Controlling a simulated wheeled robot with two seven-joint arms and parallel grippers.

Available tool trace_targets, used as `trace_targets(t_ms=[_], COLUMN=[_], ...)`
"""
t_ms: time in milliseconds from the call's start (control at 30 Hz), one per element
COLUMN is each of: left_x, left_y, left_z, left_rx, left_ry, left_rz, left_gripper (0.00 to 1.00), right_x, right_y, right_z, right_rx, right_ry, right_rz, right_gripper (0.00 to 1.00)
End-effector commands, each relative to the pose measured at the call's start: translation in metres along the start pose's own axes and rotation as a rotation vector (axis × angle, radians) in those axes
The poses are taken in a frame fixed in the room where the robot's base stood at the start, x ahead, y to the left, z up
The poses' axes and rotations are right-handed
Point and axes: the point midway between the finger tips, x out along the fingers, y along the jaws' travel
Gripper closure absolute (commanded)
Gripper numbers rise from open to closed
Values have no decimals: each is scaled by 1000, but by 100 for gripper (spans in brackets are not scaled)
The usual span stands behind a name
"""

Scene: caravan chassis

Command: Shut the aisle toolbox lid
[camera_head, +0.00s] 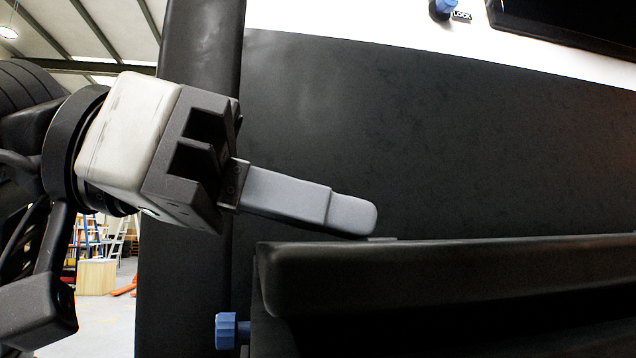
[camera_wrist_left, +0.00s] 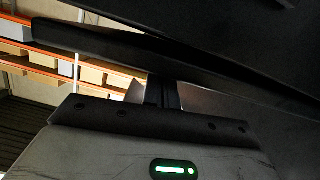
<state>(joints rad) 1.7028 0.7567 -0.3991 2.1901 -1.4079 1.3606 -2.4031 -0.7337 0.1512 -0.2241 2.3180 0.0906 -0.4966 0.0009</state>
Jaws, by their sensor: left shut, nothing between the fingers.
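The aisle toolbox lid (camera_head: 450,275) seems to be the long black slab at the lower right of the head view. A dark band shows beneath its front edge; I cannot tell how far open it is. My left gripper (camera_head: 355,215) is shut and empty. Its grey fingertips are just above the slab's top edge near its left end; whether they touch is unclear. In the left wrist view the dark fingers (camera_wrist_left: 163,92) reach toward a long black slab (camera_wrist_left: 125,45), probably the lid. My right gripper is out of view.
A large dark panel (camera_head: 430,140) stands behind the slab. A blue knob (camera_head: 232,331) is at the slab's lower left. Another blue knob (camera_head: 443,9) sits by a LOCK label at the top. Orange shelving (camera_wrist_left: 65,68) shows in the left wrist view.

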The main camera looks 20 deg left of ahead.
Motion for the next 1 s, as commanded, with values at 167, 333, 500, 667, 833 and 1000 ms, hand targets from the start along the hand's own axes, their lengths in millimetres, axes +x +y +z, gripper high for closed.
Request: trace_targets(t_ms=[167,333,500,667,833,1000], left_x=[2,1,-3,-11,-49,-83], left_y=[0,0,2,5,4,5], left_z=[7,6,-9,-39,-32,-31], left_rx=[-1,-2,-2,-2,-5,-5], left_ry=[-1,-1,0,0,5,3], left_rz=[1,2,0,-3,-7,-4], left_gripper=[100,100,100,100,100,100], right_x=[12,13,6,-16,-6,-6], right_y=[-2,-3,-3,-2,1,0], right_z=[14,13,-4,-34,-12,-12], right_rx=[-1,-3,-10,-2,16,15], right_ry=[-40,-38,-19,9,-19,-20], right_rz=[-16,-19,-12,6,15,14], right_gripper=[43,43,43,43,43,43])
